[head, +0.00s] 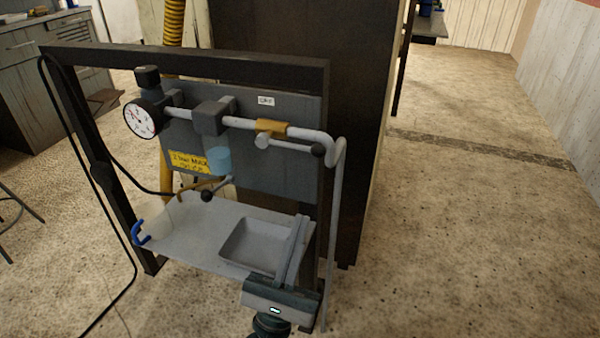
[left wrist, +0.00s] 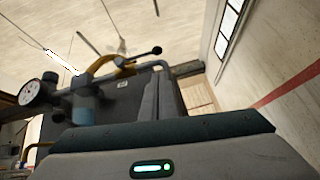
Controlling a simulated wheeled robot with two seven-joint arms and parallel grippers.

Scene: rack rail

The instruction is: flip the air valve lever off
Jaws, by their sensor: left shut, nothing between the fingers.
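The air valve (head: 272,127) is a brass body on the grey pipe, near the right end of the panel. Its grey lever (head: 292,146) runs to the right just below the pipe and ends in a black knob (head: 317,150). In the left wrist view, the lever's black knob (left wrist: 156,50) stands beyond the fingers, with the brass valve body (left wrist: 108,67) to its left. My left gripper (head: 299,222) points up from the bottom of the head view, shut and empty, apart from and below the lever. Its fingers also show in the left wrist view (left wrist: 160,82). My right gripper is not in view.
The dark frame (head: 200,61) surrounds the panel (head: 285,170). A round gauge (head: 142,118) and regulator (head: 211,118) sit left of the valve. Below are a shelf (head: 190,236) with a grey tray (head: 232,262) and a cup (head: 155,220). Open floor lies at right.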

